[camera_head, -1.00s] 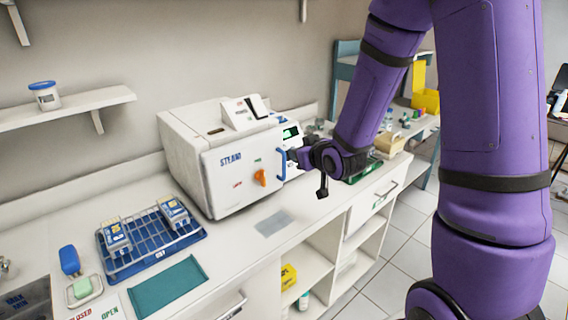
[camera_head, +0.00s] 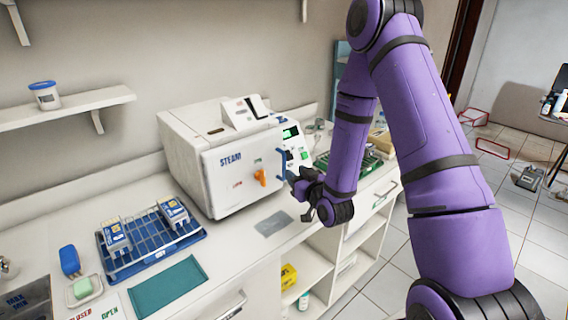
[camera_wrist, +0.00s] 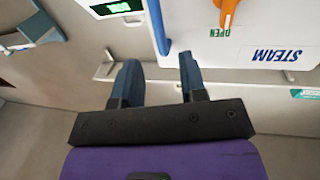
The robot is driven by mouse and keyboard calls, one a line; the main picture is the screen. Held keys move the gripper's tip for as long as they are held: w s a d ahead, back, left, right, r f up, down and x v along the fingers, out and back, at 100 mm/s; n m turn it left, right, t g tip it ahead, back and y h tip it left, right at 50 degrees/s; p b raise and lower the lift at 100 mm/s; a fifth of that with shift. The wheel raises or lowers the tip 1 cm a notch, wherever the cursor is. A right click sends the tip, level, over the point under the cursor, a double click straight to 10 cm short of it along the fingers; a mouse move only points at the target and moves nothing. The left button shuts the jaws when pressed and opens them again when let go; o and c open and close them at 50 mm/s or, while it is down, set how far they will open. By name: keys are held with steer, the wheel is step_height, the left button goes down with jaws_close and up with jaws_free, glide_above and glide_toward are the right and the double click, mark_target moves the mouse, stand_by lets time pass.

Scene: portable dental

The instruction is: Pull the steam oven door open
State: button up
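The white steam oven (camera_head: 205,165) stands on the counter, its front door (camera_head: 228,180) looking shut. The door has an orange knob (camera_head: 261,177) and a blue vertical handle (camera_head: 281,164) at its right edge. My gripper (camera_head: 292,175) is at the lower right of the handle. In the wrist view, the two blue fingers of my gripper (camera_wrist: 158,62) are apart, with nothing seen held between them. The handle (camera_wrist: 157,22) lies ahead, in line with the gap between the fingertips; whether they touch is unclear. The knob (camera_wrist: 228,14) is beside "OPEN".
A blue rack (camera_head: 150,262) with two boxes and a teal mat (camera_head: 168,287) lie left of the oven. A grey plate (camera_head: 273,223) lies flat before it. A green tray (camera_head: 345,166) is behind my arm. Open shelves (camera_head: 318,268) are below the counter.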

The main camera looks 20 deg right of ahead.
mark_target(285, 163)
steer(key=w, duration=0.5)
steer(key=w+a, duration=0.1)
steer(key=w, duration=0.1)
steer(key=shift+w, duration=0.4)
jaws_close()
